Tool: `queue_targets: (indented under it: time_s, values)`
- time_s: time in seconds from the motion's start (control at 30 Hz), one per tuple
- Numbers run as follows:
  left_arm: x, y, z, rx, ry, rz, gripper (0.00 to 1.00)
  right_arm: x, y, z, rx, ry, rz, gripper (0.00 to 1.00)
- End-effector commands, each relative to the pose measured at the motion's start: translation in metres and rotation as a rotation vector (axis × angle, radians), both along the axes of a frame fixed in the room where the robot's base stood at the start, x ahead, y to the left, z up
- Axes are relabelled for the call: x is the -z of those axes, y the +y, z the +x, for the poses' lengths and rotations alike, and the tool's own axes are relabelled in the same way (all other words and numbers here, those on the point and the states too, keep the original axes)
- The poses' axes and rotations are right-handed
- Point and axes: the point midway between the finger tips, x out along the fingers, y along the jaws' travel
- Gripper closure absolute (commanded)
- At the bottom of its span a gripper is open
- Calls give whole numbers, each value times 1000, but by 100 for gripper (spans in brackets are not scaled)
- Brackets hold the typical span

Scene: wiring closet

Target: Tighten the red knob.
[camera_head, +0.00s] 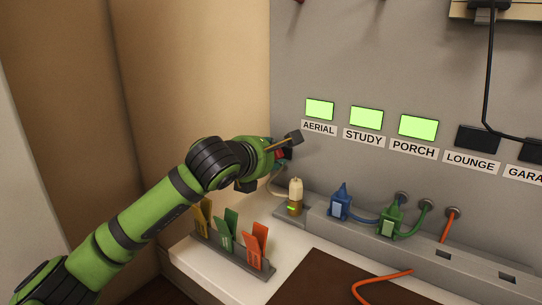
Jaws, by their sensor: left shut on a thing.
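My left arm reaches in from the left to the grey wall panel. My left gripper (290,145) is beside the lit AERIAL display (319,110), below and left of it. It is shut on a small red part, which I take to be the red knob (279,154). The fingers hide most of the knob, so I cannot tell its turn or how far in it sits. A pale cable runs from beneath the gripper toward a cream-topped plug (295,193). My right gripper is out of view.
The STUDY (366,117) and PORCH (418,127) displays are lit green; LOUNGE (478,138) is dark. A blue plug (340,204) and a green plug (390,219) stand on the grey ledge. A rack (232,248) of coloured tags sits below my arm. An orange cable (378,281) lies in front.

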Motion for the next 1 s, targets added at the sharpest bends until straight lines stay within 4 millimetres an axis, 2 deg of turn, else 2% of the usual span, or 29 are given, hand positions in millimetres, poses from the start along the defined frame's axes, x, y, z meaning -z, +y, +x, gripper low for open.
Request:
queue_targets:
  time_s: [0.03, 0.07, 0.1, 0.43, 0.57, 1.0]
  values:
    - [10, -2, -2, 4, 21, 7, 99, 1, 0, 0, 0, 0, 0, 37]
    - [10, -2, -2, 4, 21, 7, 54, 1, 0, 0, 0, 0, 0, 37]
    - [10, -2, -2, 5, 20, 8, 45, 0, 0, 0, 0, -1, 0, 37]
    - [4, 0, -2, 2, 9, 2, 45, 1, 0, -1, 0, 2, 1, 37]
    - [-1, 5, -11, 1, 7, 3, 45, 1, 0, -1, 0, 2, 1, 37]
    - [-28, 37, -84, 3, 10, 5, 45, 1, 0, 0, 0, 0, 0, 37]
